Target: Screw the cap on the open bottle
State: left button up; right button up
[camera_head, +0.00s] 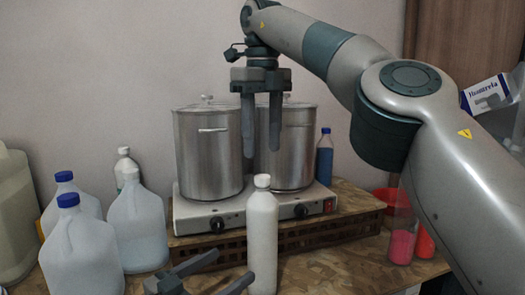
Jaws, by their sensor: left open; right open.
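A tall white bottle (262,235) stands upright at the front, with a white top (262,181); I cannot tell if that top is a separate cap. A translucent jug (140,232) at the left shows a pale neck without a blue cap. Two jugs beside it (80,255) (70,199) have blue caps. No loose cap can be made out. My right gripper (262,153) is open, pointing down, above the white bottle's top in the picture and in front of the pots. My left gripper (235,264) is open and empty at the bottom, left of the white bottle.
Two steel pots (208,155) (296,150) stand on a white hotplate (190,218) on a wooden platform. A white-capped bottle (124,163) and a blue bottle (324,160) stand behind. Red containers (402,240) are at the right. Some bare tabletop (345,265) shows at the front right.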

jog(key=shift+f, duration=0.35)
pick_arm(q)
jog(key=shift+v, duration=1)
jog(key=shift+r, duration=0.1)
pick_arm(e)
jog(key=shift+r, duration=0.1)
